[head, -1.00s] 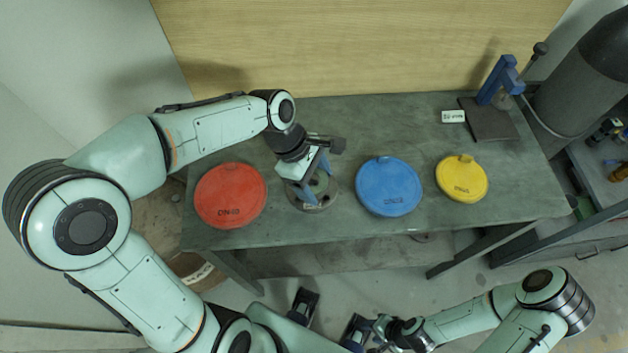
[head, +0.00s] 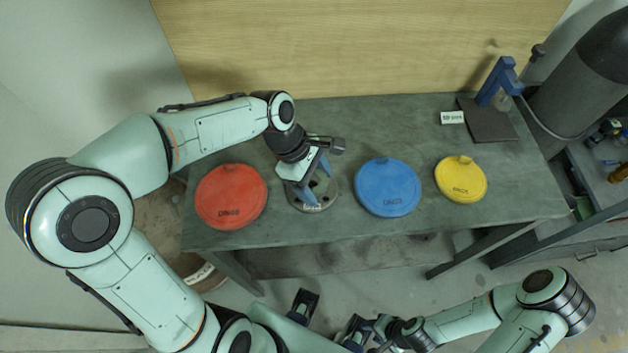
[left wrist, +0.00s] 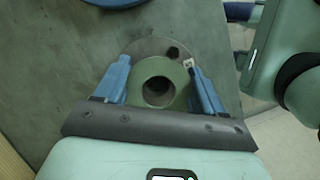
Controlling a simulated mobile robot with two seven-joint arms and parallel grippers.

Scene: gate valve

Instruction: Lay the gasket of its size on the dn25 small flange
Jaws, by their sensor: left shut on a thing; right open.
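A green ring gasket (left wrist: 176,98) with a round hole is between the two blue fingers of my left gripper (left wrist: 160,86), which is shut on it. A grey round flange (left wrist: 150,48) with a dark bolt hole lies under the gasket on the bench. I cannot tell whether the gasket touches the flange. In the head view, my left gripper (head: 317,180) is over the flange (head: 318,208), partly hiding it and the gasket. My right gripper (head: 329,317) is open and empty, low in front of the bench.
A red disc (head: 231,192) lies left of the flange, a blue disc (head: 388,187) and a yellow disc (head: 461,178) to its right. A blue stand (head: 498,82) and a small white label (head: 452,118) are at the back right. A dark cylinder (head: 585,85) stands beyond the bench (head: 400,125).

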